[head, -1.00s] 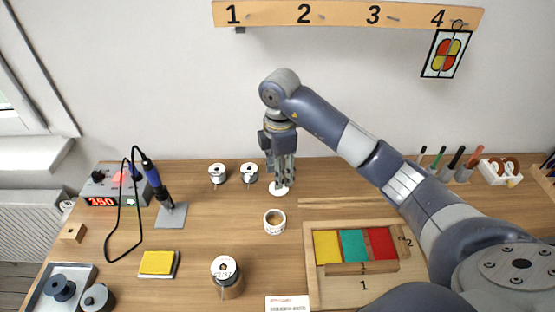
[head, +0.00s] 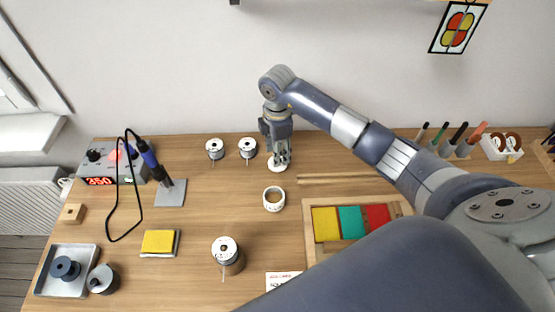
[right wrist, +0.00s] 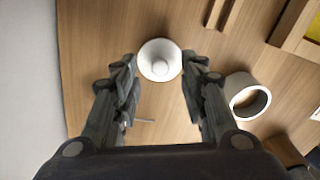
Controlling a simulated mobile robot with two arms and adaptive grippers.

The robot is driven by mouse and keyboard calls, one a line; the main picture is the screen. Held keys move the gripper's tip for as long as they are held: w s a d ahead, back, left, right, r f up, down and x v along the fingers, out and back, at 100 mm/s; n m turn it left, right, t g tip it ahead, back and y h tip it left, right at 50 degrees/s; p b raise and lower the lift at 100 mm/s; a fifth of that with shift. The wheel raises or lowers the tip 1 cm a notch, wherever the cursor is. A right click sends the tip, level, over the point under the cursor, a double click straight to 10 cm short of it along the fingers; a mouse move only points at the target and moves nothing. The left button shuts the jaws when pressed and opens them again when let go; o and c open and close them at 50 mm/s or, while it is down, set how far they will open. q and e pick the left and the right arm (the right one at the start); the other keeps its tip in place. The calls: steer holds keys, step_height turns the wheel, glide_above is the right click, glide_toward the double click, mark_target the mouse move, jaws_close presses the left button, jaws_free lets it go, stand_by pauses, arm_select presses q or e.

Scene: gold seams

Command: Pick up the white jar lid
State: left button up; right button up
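The white jar lid (head: 279,168) lies on the wooden bench at the back middle. In the right wrist view the lid (right wrist: 160,61) is round with a small raised knob in its middle. My right gripper (head: 279,160) points down at the lid. In the right wrist view my right gripper (right wrist: 159,66) is open, with one finger on each side of the lid. Narrow gaps seem to show between fingertips and rim; contact is hard to tell. A white open ring-shaped vessel (head: 273,206) stands in front of the lid. My left gripper is not in view.
A wooden stick (head: 345,178) and a wooden tray (head: 406,207) with coloured blocks lie right.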

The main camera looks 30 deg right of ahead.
steer(key=shift+f, duration=1.1)
jaws_close()
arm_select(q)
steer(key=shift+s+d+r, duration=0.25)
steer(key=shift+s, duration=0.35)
